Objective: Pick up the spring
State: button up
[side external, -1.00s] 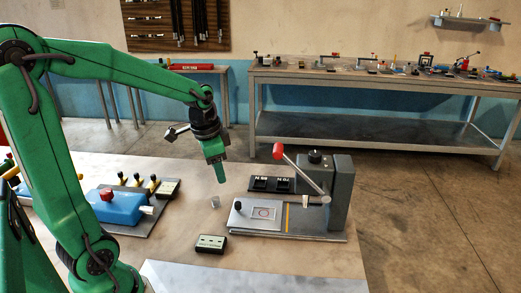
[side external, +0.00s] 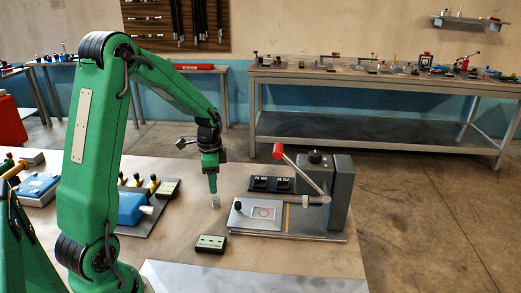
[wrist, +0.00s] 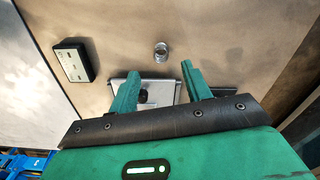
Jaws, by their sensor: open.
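The spring (side external: 215,202) is a small silvery coil standing on the table in the side external view. In the wrist view the spring (wrist: 160,52) shows as a small ring, beyond the fingertips and about midway between them sideways. My gripper (side external: 213,189) points down just above the spring in the side external view. In the wrist view my gripper (wrist: 160,78) has its two green fingers apart, with nothing between them. I cannot tell from the side external view whether the fingertips reach the spring's top.
A grey press-like fixture (side external: 343,200) with a red-knobbed lever (side external: 278,151) stands right of the spring. A small dark panel box (side external: 210,244) lies in front. A blue block (side external: 130,207) and several yellow-topped pegs stand to the left.

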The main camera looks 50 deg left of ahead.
aim_at(215, 198)
jog(key=shift+f, duration=1.25)
jog(key=shift+f, duration=0.1)
jog(key=shift+w+f, duration=0.1)
jog(key=shift+f, duration=2.4)
jog(key=c, duration=1.1)
jog(key=shift+r, duration=0.15)
grip_shut()
